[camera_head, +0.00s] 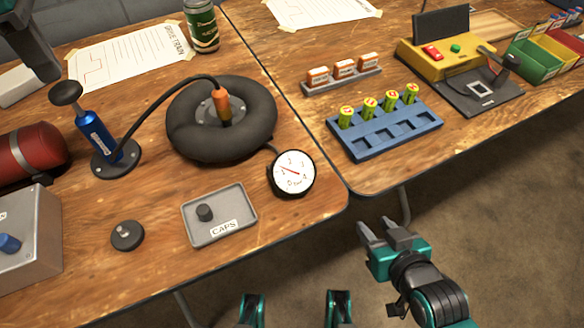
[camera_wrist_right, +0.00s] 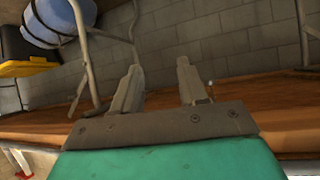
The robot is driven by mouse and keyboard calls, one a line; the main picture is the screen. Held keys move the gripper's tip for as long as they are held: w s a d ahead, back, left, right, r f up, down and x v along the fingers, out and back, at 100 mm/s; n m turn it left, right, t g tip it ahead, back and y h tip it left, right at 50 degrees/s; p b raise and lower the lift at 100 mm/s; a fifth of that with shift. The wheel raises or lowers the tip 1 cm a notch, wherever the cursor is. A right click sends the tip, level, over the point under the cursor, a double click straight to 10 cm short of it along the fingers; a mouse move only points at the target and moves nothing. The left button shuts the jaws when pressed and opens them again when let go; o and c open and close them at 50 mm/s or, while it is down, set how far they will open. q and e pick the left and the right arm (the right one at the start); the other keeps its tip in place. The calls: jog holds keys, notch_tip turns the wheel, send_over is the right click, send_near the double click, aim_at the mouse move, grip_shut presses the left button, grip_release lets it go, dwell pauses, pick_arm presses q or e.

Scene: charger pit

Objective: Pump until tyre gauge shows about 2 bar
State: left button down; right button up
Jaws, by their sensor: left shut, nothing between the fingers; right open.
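The blue hand pump (camera_head: 97,137) stands upright on a round black base, its black knob (camera_head: 65,93) raised on a rod. A black hose runs from it to an orange connector (camera_head: 222,103) on the black tyre (camera_head: 180,125), which lies flat. The round white gauge (camera_head: 293,173) lies in front of the tyre; its red needle points to the upper left, and the numbers are too small to read surely. My left gripper (camera_head: 42,72), partly cut off, is shut and empty just above and left of the knob. My right gripper (camera_head: 376,228) is open and empty, off the table's front edge; its fingers also show in the right wrist view (camera_wrist_right: 158,82).
A caps tray (camera_head: 238,222), a loose black cap (camera_head: 127,235), a grey box (camera_head: 30,240) and a red cylinder (camera_head: 30,155) stand around the pump. A green can (camera_head: 201,25) is behind. The right table holds a blue battery rack (camera_head: 390,148) and a yellow device (camera_head: 420,62).

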aim_at(62, 88)
pick_arm(q)
jog(key=shift+f+b, duration=0.85)
jog(key=shift+f, duration=0.2)
jog(key=shift+f+b, duration=0.45)
jog(key=shift+f, duration=0.05)
jog(key=shift+f+b, duration=0.4)
jog(key=shift+f, duration=0.1)
jog(key=shift+r, duration=0.25)
jog(key=shift+r+p, duration=1.2)
jog(key=shift+r, duration=0.2)
pick_arm(e)
jog(key=shift+w+a+r+y, duration=0.2)
jog(key=shift+a+r+y, duration=0.1)
jog(key=shift+a+r, duration=0.15)
jog(key=shift+f, duration=0.25)
pick_arm(q)
jog(key=shift+f, duration=0.15)
pick_arm(e)
jog(key=shift+f, duration=0.1)
